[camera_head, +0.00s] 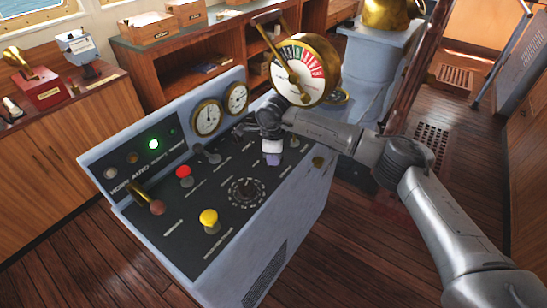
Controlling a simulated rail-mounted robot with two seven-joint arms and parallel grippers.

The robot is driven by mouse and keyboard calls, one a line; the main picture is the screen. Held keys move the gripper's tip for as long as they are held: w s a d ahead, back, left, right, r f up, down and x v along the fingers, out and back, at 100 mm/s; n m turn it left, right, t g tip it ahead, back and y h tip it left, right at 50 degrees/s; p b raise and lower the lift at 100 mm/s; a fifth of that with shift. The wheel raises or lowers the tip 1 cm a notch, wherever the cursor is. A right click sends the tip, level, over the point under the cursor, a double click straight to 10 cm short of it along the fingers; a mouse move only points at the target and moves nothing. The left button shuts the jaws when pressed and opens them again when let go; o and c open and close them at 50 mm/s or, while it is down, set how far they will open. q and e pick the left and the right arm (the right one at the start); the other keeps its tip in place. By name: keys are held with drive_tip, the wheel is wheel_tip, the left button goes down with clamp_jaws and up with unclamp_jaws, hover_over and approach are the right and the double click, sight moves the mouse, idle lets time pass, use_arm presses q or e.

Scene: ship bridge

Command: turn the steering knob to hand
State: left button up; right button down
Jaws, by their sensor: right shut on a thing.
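My right gripper (272,158) points down at the right part of the sloping black console panel (200,222). It is shut on a small control there, taken to be the steering knob, which the fingers almost wholly hide. I cannot tell which way the knob points. A row of indicator lamps (132,158) sits at the panel's upper left, with a green lamp (153,144) lit. My left gripper is not in view.
On the panel stand a red button (183,171), a yellow button (208,216), a brass lever (143,195) and a round dial (246,191). Two gauges (207,117) and a brass telegraph (306,70) rise behind.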

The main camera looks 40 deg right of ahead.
drive_tip(key=shift+r, duration=0.1)
drive_tip(key=c, duration=1.1)
unclamp_jaws()
drive_tip(key=shift+c, duration=0.2)
wheel_tip(320, 180, up, 14)
drive_tip(key=b, duration=0.2)
drive_tip(key=shift+b, duration=0.4)
